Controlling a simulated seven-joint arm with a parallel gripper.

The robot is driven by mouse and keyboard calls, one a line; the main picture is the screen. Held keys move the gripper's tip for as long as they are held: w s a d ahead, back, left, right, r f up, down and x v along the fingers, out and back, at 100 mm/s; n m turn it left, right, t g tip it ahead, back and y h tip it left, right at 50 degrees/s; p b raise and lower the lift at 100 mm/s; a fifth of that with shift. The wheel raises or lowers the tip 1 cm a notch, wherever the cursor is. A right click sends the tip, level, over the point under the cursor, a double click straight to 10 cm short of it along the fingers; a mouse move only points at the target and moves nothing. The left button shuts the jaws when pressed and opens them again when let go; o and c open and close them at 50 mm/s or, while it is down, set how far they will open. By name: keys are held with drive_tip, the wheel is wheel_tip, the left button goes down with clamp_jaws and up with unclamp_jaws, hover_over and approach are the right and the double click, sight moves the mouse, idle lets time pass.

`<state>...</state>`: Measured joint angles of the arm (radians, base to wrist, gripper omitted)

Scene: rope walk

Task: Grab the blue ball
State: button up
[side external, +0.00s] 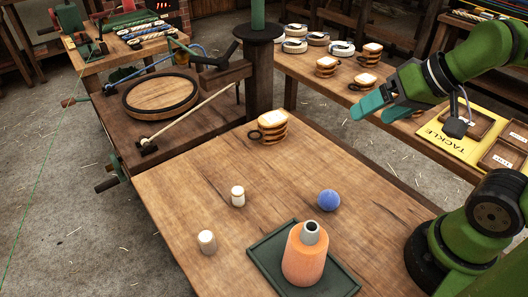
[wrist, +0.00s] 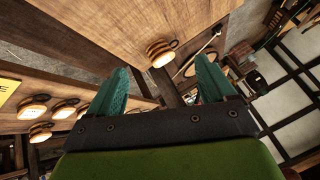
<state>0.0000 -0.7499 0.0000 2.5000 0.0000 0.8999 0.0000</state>
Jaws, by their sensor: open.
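The blue ball (side external: 329,200) rests on the wooden table, right of the middle, behind a dark green tray (side external: 262,255). My gripper (side external: 360,108) is in the air above and behind the ball, well apart from it, with its teal fingers pointing left. In the wrist view my gripper (wrist: 160,88) shows two teal fingers spread apart with nothing between them. The ball does not show in the wrist view.
An orange bottle-shaped object (side external: 305,258) stands on the tray, close to the ball. A pulley block (side external: 270,126) sits at the table's back edge. The table's middle is clear.

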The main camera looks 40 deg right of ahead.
drive_tip(key=n+g+h, duration=0.2)
drive_tip(key=g, duration=0.5)
hover_over(330, 194)
wheel_tip(330, 194, down, 18)
drive_tip(key=shift+a+r, duration=0.1)
drive_tip(key=shift+r, duration=0.05)
drive_tip(key=shift+f, duration=2.75)
drive_tip(key=c, duration=1.1)
